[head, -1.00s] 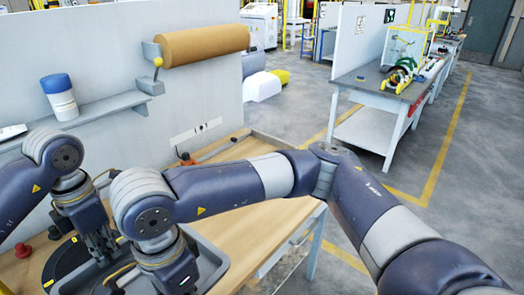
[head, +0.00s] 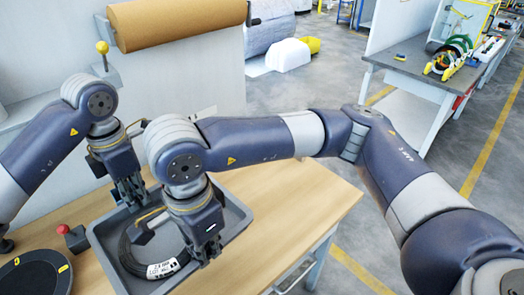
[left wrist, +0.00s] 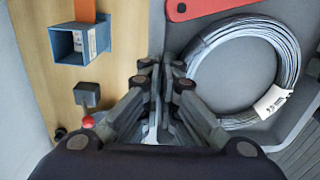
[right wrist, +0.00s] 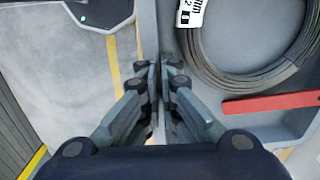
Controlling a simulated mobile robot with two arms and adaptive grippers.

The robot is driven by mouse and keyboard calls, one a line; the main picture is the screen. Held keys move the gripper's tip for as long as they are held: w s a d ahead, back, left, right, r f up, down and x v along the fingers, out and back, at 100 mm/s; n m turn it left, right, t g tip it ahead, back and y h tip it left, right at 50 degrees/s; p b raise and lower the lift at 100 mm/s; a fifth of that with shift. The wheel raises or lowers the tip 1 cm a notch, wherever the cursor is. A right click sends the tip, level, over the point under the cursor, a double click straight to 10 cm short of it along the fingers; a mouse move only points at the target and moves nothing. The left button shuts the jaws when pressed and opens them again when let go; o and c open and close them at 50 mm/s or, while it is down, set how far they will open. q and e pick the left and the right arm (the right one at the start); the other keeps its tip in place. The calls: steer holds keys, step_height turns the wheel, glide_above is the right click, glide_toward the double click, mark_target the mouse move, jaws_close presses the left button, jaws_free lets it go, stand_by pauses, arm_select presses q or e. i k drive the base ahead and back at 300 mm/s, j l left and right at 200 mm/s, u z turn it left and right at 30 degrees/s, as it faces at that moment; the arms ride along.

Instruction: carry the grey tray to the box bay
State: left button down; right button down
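The grey tray (head: 236,213) is in the lower middle of the head view, above or on the wooden table; the height is hard to tell. A dark wire coil (head: 133,262) with a white label lies in it, and shows in both wrist views. My left gripper (head: 130,194) is at the tray's far left wall; in the left wrist view its fingers (left wrist: 160,88) are closed over that wall. My right gripper (head: 208,254) is at the near right wall; in the right wrist view its fingers (right wrist: 159,75) are closed on it. I cannot pick out the box bay.
The wooden table (head: 300,195) is clear right of the tray. A red button on a dark block (head: 72,237) and a black disc (head: 35,275) stand left. A brown paper roll (head: 180,22) hangs behind. Another workbench (head: 420,72) stands across open floor.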

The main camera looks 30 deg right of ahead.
mark_target(255, 186)
steer(key=i+l, duration=0.15)
steer(key=l, duration=0.2)
steer(key=i+l, duration=0.2)
steer(key=l, duration=0.15)
steer(key=i+l, duration=0.15)
steer(key=l, duration=0.25)
steer(key=i+l, duration=0.15)
steer(key=l, duration=0.2)
